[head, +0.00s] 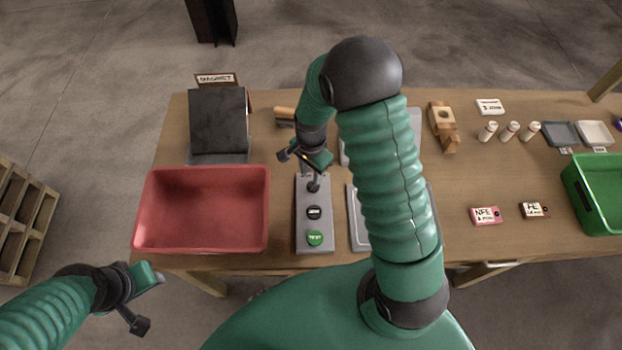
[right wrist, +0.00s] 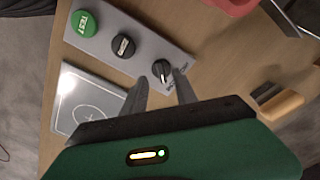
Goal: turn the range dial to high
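The range dial (right wrist: 162,70) is a dark round knob with a pale pointer mark, at one end of a grey control panel (right wrist: 145,45). The panel (head: 313,231) also shows in the head view, with the dial (head: 313,187) at its far end. My right gripper (right wrist: 160,77) is open and empty, with its fingertips on either side of the dial's near edge. I cannot tell whether they touch it. In the head view the right gripper (head: 303,160) is over the panel's far end. My left gripper (head: 147,301) is open and empty, left of the table's front edge.
The panel carries a black button (right wrist: 122,45) and a green TEST button (right wrist: 85,23). A red bin (head: 202,240) stands close left of the panel. A grey plate (right wrist: 88,103) lies beside the panel. A wooden-handled item (right wrist: 283,105) lies beyond its far end.

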